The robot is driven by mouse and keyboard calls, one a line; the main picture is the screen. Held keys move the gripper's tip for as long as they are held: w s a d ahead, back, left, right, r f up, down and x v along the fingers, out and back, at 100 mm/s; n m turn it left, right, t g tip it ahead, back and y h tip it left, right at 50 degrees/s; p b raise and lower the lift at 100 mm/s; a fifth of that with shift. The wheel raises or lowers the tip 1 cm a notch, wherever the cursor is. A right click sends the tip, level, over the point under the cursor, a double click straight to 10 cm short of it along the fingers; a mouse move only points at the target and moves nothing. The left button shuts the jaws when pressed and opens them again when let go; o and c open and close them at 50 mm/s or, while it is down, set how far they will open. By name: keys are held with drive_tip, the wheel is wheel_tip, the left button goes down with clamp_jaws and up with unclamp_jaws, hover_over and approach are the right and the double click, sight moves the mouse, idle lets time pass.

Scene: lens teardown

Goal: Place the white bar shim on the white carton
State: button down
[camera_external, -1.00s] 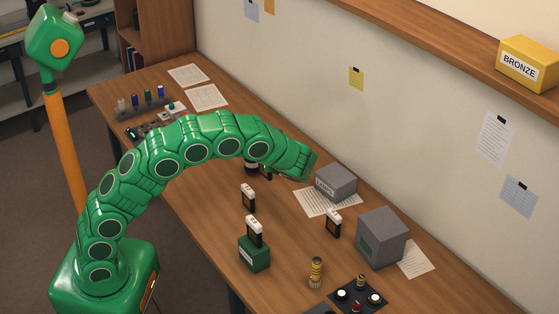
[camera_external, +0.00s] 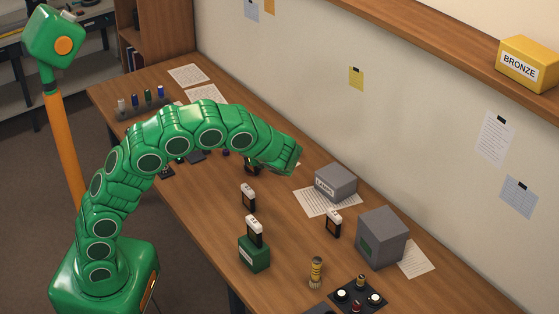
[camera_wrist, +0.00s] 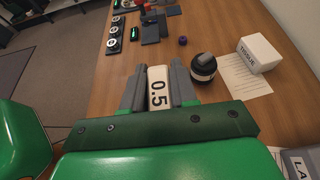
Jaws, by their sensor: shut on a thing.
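The white bar shim (camera_wrist: 158,88), marked 0.5, is between the two grey fingers of my gripper (camera_wrist: 160,86) in the wrist view. The fingers are shut on its sides. The white carton (camera_wrist: 259,53), with dark lettering on its front, stands on a sheet of paper on the table, ahead and to the right of my gripper and apart from it. In the external view my green hand (camera_external: 284,158) is over the middle of the table; its fingers and the shim are hidden there, and the carton is mostly or wholly hidden behind the arm.
A dark round bottle (camera_wrist: 204,66) with a white band stands between my gripper and the carton. A grey box (camera_external: 336,182) and a larger grey box (camera_external: 382,238) stand toward the wall. Black-and-white upright pieces (camera_external: 248,197) stand nearer, one on a green block (camera_external: 254,252).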

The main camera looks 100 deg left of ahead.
drive_tip(key=s+a+r, duration=0.1)
drive_tip(key=a+r, duration=0.1)
drive_tip(key=a, duration=0.7)
drive_tip(key=a+r, duration=0.3)
drive_tip(key=a, duration=0.7)
drive_tip(key=w+a+f, duration=0.5)
drive_tip(key=a+f, duration=0.4)
drive_tip(key=a, duration=0.1)
drive_tip(key=shift+w+a+f, duration=0.35)
drive_tip(key=shift+a+f, duration=0.05)
drive_tip(key=shift+w+a+f, duration=0.1)
drive_tip(key=shift+a+f, duration=0.1)
drive_tip(key=shift+f, duration=1.5)
drive_tip(key=shift+f, duration=0.15)
